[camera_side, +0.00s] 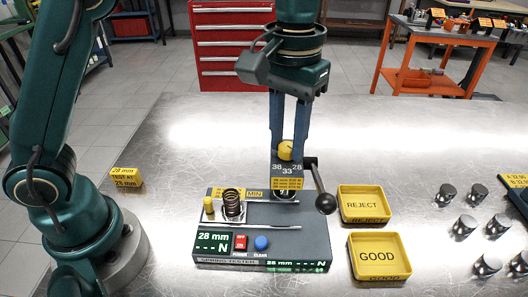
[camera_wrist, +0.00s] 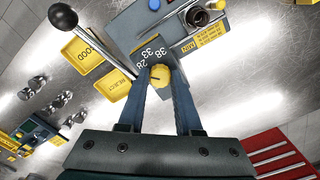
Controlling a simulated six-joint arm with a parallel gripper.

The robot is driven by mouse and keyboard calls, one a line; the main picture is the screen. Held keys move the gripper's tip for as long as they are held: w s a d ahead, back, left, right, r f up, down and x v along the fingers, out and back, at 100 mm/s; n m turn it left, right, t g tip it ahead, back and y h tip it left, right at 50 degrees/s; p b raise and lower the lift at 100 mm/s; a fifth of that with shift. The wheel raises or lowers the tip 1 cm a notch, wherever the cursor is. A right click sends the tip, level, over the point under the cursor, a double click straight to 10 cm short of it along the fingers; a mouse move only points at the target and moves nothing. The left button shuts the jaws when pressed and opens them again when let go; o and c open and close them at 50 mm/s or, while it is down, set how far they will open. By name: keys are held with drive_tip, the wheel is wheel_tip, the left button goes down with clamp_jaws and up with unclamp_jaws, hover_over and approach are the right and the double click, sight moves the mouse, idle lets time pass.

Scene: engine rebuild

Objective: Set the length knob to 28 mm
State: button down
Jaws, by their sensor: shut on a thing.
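The yellow length knob (camera_side: 285,152) sits on top of the dark raised block at the back of the spring tester (camera_side: 262,216). My gripper (camera_side: 287,147) points straight down with its two blue fingers on either side of the knob, shut on it. In the wrist view the knob (camera_wrist: 161,74) is between the fingertips (camera_wrist: 161,83). The scale plate (camera_wrist: 149,55) beside it reads 38, 33, 28. A dark mark shows on the knob, but I cannot tell exactly which number it points to. The tester's green display (camera_side: 213,241) reads 28 mm, with dashes and N below.
A lever with a black ball (camera_side: 326,203) stands right of the block. A coil spring (camera_side: 233,204) stands on the tester's left. Yellow REJECT (camera_side: 363,219) and GOOD (camera_side: 377,273) trays lie right. A yellow 28 mm tag (camera_side: 126,178) stands left. Several metal parts lie far right.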

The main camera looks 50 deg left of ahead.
sight(287, 146)
drive_tip(key=shift+n, duration=0.6)
drive_tip(key=c, duration=0.6)
unclamp_jaws()
drive_tip(key=shift+r, duration=2.6)
